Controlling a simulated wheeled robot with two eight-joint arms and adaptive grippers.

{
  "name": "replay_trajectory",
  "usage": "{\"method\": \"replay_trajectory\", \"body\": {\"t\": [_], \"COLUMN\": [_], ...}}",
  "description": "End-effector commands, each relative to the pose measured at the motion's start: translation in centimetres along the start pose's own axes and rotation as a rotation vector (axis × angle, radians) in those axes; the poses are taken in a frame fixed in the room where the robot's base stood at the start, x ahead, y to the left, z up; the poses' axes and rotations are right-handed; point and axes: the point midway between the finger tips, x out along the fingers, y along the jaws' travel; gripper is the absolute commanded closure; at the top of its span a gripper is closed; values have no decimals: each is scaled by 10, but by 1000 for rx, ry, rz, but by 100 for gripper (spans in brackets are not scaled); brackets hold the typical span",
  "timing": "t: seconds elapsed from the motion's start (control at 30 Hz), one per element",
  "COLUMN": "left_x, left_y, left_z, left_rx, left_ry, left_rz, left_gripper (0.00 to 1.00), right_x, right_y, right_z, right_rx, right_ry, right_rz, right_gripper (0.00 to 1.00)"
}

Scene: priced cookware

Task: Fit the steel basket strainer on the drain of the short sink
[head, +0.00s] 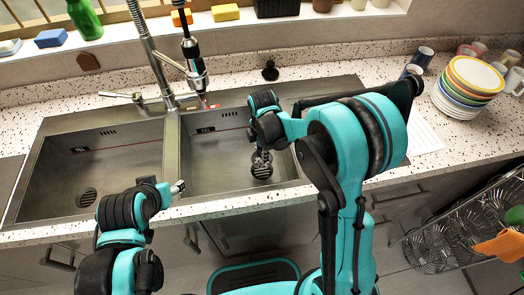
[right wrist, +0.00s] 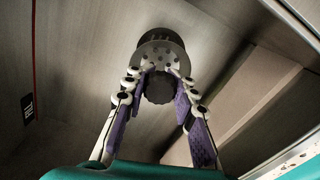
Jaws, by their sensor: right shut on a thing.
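My right gripper (head: 260,153) reaches down into the right-hand basin (head: 205,175), the narrower of the two. In the right wrist view its purple-padded fingers (right wrist: 158,82) are closed around the dark knob of the steel basket strainer (right wrist: 160,56), a round perforated piece. The dark drain (right wrist: 162,36) shows just beyond the strainer and is partly hidden by it; it also shows in the head view (head: 262,172). I cannot tell whether the strainer touches the drain. My left gripper (head: 178,187) is by the sink's front edge near the divider, its jaw state unclear.
The left basin (head: 120,165) is empty, with its own drain (head: 86,197). A tall spring faucet (head: 165,85) stands behind the divider. A black stopper (head: 270,71) sits on the rear counter. Stacked plates (head: 472,85) and mugs stand at the right; a dish rack (head: 460,230) is lower right.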

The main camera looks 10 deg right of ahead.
Motion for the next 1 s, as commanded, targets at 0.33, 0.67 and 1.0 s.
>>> {"method": "replay_trajectory", "body": {"t": [0.33,0.67,1.0], "left_x": [2,19,33], "left_y": [0,0,0], "left_z": [1,14,24], "left_rx": [0,0,0], "left_ry": [0,0,0], "left_rz": [0,0,0], "left_gripper": [48,48,48], "right_x": [1,26,48], "right_y": [0,0,0], "right_z": [0,0,0], "right_rx": [0,0,0], "right_ry": [0,0,0], "right_rz": [-2,-2,-2], "right_gripper": [100,100,100]}}
